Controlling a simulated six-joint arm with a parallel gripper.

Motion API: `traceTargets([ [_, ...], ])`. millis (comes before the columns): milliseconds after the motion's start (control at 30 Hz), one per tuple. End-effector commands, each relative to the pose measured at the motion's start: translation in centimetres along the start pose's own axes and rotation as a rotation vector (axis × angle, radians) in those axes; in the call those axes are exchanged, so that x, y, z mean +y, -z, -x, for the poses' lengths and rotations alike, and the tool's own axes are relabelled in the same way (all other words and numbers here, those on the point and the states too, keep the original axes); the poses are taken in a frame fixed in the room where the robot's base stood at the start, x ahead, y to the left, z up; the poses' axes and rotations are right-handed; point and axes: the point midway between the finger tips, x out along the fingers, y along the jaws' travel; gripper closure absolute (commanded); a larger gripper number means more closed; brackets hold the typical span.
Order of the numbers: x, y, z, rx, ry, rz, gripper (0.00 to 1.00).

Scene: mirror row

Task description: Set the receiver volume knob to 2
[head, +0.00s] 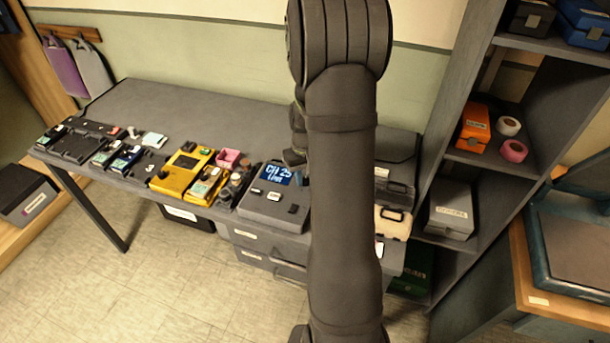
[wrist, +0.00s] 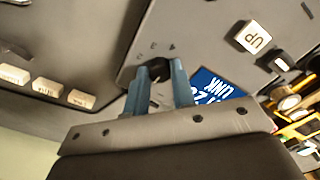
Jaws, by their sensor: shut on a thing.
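The grey receiver (head: 266,210) stands on the bench in the head view, left of my arm. Its blue screen (head: 277,174) seems to read CH 25 LINK; the screen also shows upside down in the wrist view (wrist: 210,88). In the wrist view, my gripper (wrist: 159,66) has its two blue fingers closed around a small dark knob (wrist: 158,76) on the receiver's face. Faint marks sit on the panel beyond the fingertips. The fingers hide most of the knob, and I cannot read its pointer or setting. My arm hides part of the receiver's surroundings in the head view.
A pale UP button (wrist: 252,38) and a smaller button lie right of the knob in the wrist view. Pale buttons (wrist: 48,87) line the panel on the left. Yellow devices (head: 181,171) crowd the bench left of the receiver. A shelf (head: 470,150) stands at the right.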

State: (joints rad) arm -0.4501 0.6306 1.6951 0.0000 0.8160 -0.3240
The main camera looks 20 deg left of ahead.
Motion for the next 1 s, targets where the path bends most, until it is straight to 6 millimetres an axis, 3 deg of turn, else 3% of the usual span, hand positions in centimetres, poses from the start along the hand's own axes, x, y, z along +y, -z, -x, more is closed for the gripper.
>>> traceTargets([
  [367,0.00,0.01,0.05,0.000,0.000,-0.189,1.00],
  [1000,0.01,0.03,0.07,0.001,0.000,-0.791,1.00],
])
